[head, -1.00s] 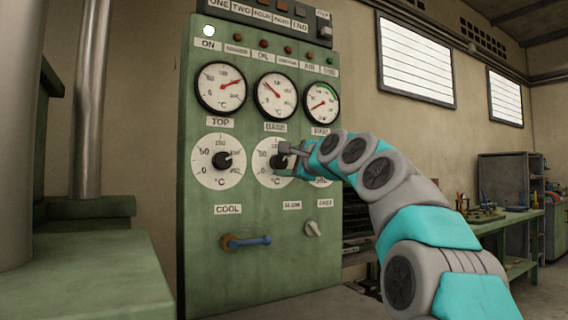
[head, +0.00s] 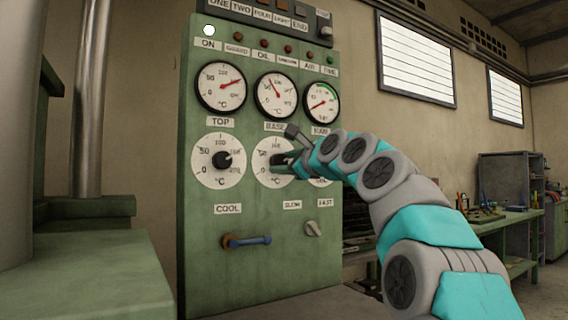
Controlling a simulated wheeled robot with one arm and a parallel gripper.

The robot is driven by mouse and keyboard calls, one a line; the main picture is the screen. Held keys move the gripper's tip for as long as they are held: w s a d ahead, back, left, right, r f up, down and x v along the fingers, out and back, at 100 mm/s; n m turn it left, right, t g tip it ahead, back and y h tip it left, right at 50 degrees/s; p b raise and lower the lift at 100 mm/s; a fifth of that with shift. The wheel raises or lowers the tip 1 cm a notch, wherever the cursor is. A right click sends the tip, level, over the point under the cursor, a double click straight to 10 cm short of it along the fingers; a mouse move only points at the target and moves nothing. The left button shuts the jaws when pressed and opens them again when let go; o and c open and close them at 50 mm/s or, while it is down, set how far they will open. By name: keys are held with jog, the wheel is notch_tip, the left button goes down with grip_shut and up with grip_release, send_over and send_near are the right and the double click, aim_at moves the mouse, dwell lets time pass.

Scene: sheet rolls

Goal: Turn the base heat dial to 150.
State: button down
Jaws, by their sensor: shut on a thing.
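The base heat dial (head: 262,173) is the middle round white dial on the green control panel, below the BASE label (head: 275,127). My gripper (head: 282,160) is shut on its black knob, which is mostly covered by the fingers. The dial's right side and higher numbers are hidden behind my gripper, so I cannot read the pointer. The base gauge (head: 275,95) above has its red needle tilted up and left.
The top dial (head: 219,161) is to the left, and another dial to the right is mostly hidden by my arm. A blue-handled lever (head: 246,241) and a small grey switch (head: 312,229) sit below. A workbench (head: 509,222) stands at the far right.

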jog(key=shift+f, duration=0.1)
jog(key=shift+c, duration=1.4)
grip_release()
jog(key=shift+s+d, duration=0.1)
jog(key=shift+d, duration=0.05)
jog(key=b+v, duration=0.1)
jog(key=v, duration=0.6)
jog(key=shift+s+d, duration=0.15)
jog(key=shift+s, duration=0.05)
